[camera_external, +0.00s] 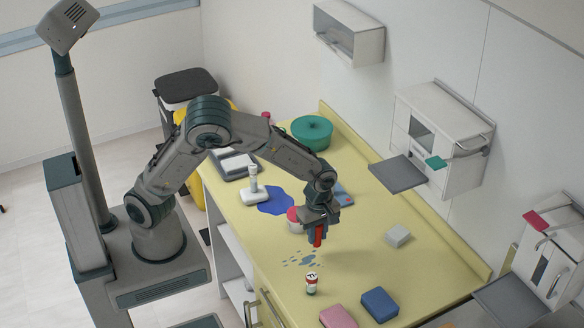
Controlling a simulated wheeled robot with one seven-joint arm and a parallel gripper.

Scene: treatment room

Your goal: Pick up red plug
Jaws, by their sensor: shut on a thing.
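The red plug (318,235) is held in my gripper (318,226), which is shut on it. The plug hangs upright below the fingers and appears to be above the yellow counter (375,263). I cannot tell from this one view how high it is. The fingers hide the plug's upper part.
A red-lidded tub (295,222) stands close behind my gripper. A small bottle (311,283), pink block (337,316), blue block (380,304) and white block (398,235) are on the counter. A green pot (311,132) stands at the back.

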